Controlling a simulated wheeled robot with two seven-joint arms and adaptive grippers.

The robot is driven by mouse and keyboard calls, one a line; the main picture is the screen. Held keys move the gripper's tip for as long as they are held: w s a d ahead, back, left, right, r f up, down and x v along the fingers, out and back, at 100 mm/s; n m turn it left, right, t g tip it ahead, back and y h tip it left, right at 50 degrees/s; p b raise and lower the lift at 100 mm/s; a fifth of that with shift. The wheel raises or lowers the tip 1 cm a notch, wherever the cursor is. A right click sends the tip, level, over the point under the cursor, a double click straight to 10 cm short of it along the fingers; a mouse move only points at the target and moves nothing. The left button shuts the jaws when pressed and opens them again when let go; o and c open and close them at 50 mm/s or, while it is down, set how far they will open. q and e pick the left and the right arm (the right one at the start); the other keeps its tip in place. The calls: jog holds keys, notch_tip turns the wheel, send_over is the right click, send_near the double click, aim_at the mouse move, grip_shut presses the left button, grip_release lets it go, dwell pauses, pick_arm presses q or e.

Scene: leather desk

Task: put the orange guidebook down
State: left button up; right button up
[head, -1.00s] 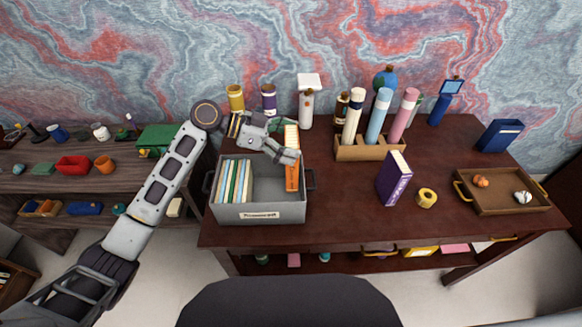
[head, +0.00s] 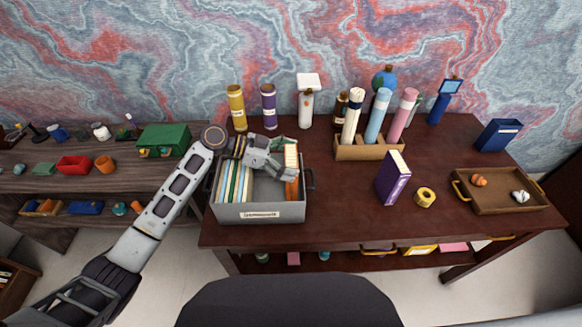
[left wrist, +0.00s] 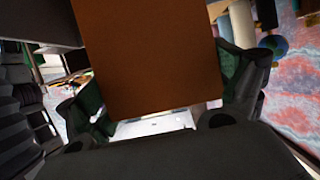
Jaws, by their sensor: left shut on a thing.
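The orange guidebook (head: 291,186) stands upright inside the right end of the grey box (head: 262,211), with its pale page edges up. My left gripper (head: 291,165) reaches over the box and is shut on the guidebook near its top. In the left wrist view the orange cover (left wrist: 150,55) fills the middle, between the two fingers. Whether the book's lower edge touches the box floor is hidden by the front wall. My right gripper is not in view.
Several pale books (head: 234,183) stand at the left end of the box. A purple book (head: 392,178) and a yellow tape roll (head: 425,197) stand to the right. Bottles (head: 269,107) line the back.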

pick_arm(q)
notch_tip(320, 180, down, 3)
jog(key=shift+f, duration=0.1)
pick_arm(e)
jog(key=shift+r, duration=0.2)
pick_arm(q)
jog(key=shift+f, duration=0.1)
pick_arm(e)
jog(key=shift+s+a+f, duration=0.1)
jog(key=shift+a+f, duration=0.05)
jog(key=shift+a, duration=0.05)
pick_arm(q)
jog(key=o, duration=1.4)
jog(key=shift+o, duration=0.2)
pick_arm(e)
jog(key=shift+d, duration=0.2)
pick_arm(q)
jog(key=b+v, duration=0.1)
jog(key=v, duration=1.1)
jog(key=shift+b, duration=0.3)
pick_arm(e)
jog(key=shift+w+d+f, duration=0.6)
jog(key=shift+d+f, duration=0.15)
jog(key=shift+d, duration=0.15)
